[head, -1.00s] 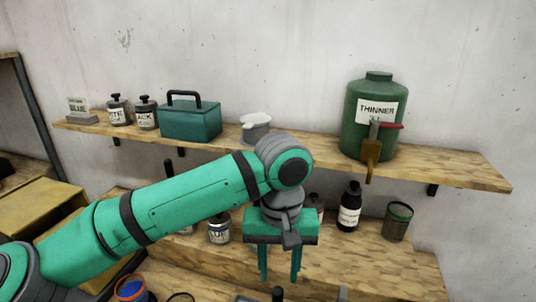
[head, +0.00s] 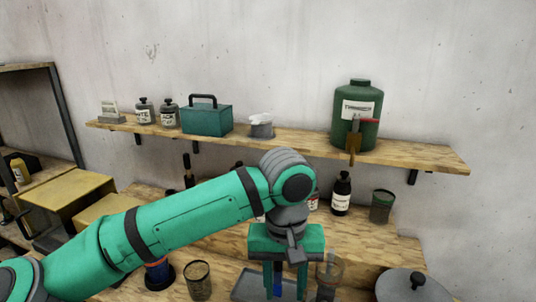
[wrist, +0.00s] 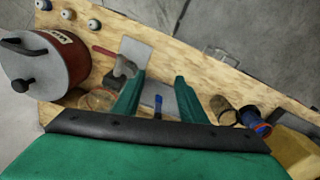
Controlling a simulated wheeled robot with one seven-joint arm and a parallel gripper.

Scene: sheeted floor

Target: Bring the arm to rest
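My green arm reaches in from the lower left in the head view. My gripper (head: 286,290) hangs from it, pointing down over the lower bench. Its two green fingers are apart. The wrist view also shows the gripper (wrist: 159,84) open, with a clear gap between the fingers. A small blue object (wrist: 158,104) shows in that gap, apart from both fingers. Nothing appears held.
The shelf (head: 415,160) carries a teal toolbox (head: 207,119) and a green thinner canister (head: 345,133). On the bench stand a dark bottle (head: 341,197), a glass jar (head: 329,271), a cup (head: 197,280) and a lidded pot (head: 411,287). Yellow boxes (head: 70,190) are at left.

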